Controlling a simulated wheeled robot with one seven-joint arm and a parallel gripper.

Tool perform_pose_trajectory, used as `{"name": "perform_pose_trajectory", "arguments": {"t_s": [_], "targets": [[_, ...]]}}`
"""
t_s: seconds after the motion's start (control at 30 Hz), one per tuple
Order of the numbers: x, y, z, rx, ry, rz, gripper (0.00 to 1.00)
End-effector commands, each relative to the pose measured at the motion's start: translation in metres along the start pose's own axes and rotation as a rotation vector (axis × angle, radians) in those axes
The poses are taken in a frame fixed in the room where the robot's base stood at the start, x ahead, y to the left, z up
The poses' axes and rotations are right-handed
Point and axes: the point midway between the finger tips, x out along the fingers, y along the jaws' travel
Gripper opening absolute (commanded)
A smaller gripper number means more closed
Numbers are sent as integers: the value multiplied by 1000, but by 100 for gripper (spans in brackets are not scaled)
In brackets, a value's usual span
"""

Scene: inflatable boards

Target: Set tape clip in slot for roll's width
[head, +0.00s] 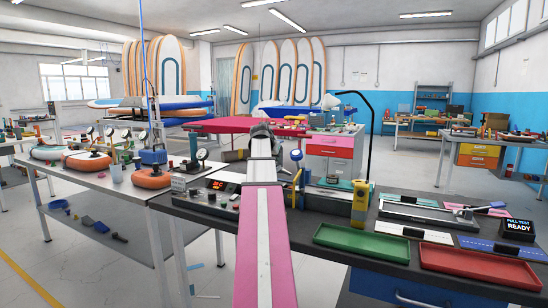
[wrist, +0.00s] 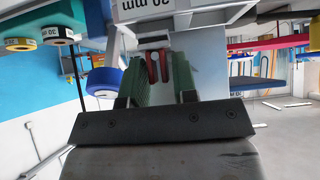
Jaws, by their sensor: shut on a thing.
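My gripper (wrist: 160,72) shows in the wrist view with green ribbed fingers on both sides of a small red forked piece, which looks like the tape clip (wrist: 153,66). The fingers are shut on it. A white fixture (wrist: 198,12) lies just beyond the fingertips, with an upside-down label that appears to read 30 mm. Whether the clip touches a slot there cannot be told. In the head view the clip is not discernible.
In the head view, a green tray (head: 362,243) and a red tray (head: 482,264) lie on the dark bench at right. A yellow tool (head: 360,205) and a black lamp (head: 371,135) stand behind them. A bench with gauges and orange round pieces (head: 152,179) is at left.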

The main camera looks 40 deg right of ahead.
Motion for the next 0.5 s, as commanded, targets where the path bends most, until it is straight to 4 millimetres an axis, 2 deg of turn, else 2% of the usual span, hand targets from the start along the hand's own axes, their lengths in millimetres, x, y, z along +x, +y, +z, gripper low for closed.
{"name": "perform_pose_trajectory", "arguments": {"t_s": [0.5], "targets": [[8, 0, 8, 0, 1, 0, 0]]}}
